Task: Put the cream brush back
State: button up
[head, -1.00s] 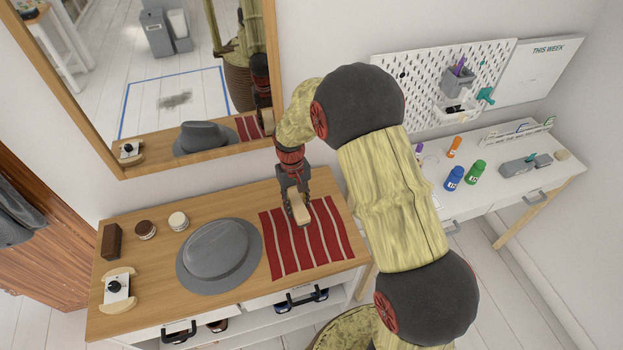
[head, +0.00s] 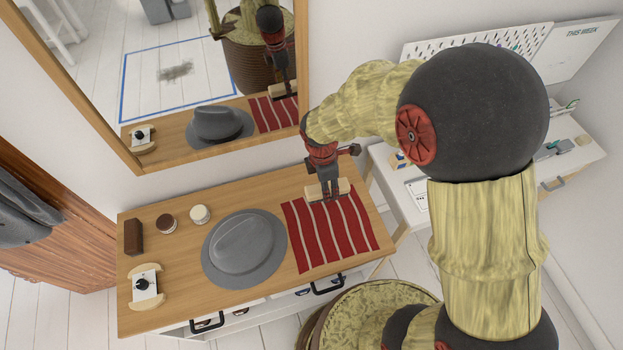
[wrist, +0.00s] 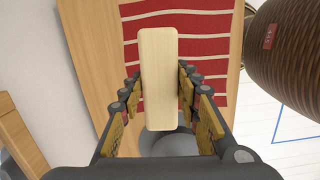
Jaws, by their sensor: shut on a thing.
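The cream brush (head: 343,187) is a pale oblong block held between the fingers of my gripper (head: 330,192), over the far end of the red striped mat (head: 318,240). In the wrist view the brush (wrist: 158,75) lies lengthwise between the fingers (wrist: 160,105), with the mat (wrist: 205,70) behind it. The mirror reflection suggests it is raised above the mat. The side of the brush facing the mat is hidden. A dark brown brush-like block (head: 133,237) stands at the left of the wooden dresser top (head: 180,260).
A grey hat (head: 244,248) lies left of the mat. Two round tins (head: 166,223) (head: 199,214) and a wooden stand with a black knob (head: 145,287) are further left. A mirror (head: 190,75) rises behind the dresser. A white desk (head: 400,195) stands to the right.

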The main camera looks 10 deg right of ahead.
jog(key=shift+s+a+n, duration=0.1)
jog(key=shift+n, duration=0.2)
jog(key=shift+w+a+f, duration=0.1)
jog(key=shift+w, duration=0.25)
jog(key=w+a+f, duration=0.1)
jog(key=w+f, duration=0.2)
jog(key=w, duration=0.1)
jog(key=w+f+b, duration=0.1)
jog(key=w+f, duration=0.2)
jog(key=w, duration=0.1)
jog(key=w+a+f+b, duration=0.1)
jog(key=w+f, duration=0.2)
jog(key=w, duration=0.1)
jog(key=shift+w+a, duration=0.15)
jog(key=shift+a, duration=0.2)
jog(key=shift+w+f+b, duration=0.15)
jog(key=shift+f+b, duration=0.05)
jog(key=shift+b, duration=0.1)
jog(key=shift+w+f+b, duration=0.15)
jog(key=shift+f+b, duration=0.25)
jog(key=shift+f, duration=1.2)
jog(key=o, duration=1)
jog(key=shift+f, duration=0.15)
